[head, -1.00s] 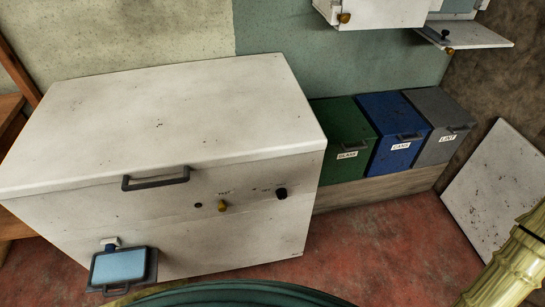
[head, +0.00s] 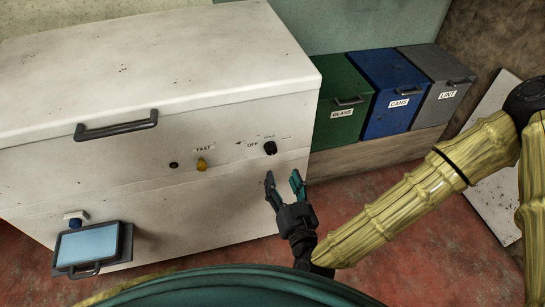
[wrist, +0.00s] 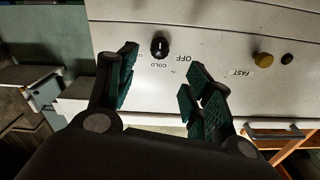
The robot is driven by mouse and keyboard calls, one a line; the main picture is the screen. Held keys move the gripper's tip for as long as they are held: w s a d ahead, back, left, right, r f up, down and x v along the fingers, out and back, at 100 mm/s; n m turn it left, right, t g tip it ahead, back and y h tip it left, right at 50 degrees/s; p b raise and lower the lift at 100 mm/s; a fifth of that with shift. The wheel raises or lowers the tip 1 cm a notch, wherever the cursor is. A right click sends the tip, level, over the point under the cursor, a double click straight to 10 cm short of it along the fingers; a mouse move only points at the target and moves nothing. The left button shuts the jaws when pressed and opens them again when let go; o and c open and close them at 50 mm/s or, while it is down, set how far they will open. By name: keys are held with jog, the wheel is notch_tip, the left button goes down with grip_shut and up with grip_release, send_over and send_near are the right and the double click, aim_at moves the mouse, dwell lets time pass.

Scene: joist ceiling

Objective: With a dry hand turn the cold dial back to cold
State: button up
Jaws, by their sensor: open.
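The cold dial (head: 270,148) is a small black knob on the front of the white chest (head: 110,100), beside labels reading OFF and COLD. It also shows in the wrist view (wrist: 159,48), with a light pointer mark on it. My gripper (head: 284,184) is open and empty, its teal-padded fingers pointing up just below the dial in the head view. In the wrist view the dial lies beyond and between the fingertips (wrist: 160,70), apart from them. Whether the gripper is dry cannot be told.
A yellow knob (head: 202,164) labelled FAST and a small dark button (head: 173,165) sit left of the dial. A blue-topped tray (head: 92,246) juts from the chest's lower left. Green (head: 342,100), blue (head: 392,85) and grey (head: 435,80) bins stand at right.

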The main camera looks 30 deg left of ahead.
aim_at(272, 152)
jog(key=x, duration=1)
jog(key=shift+a+b, duration=0.15)
jog(key=shift+b, duration=0.25)
jog(key=shift+c, duration=0.3)
jog(key=c, duration=1)
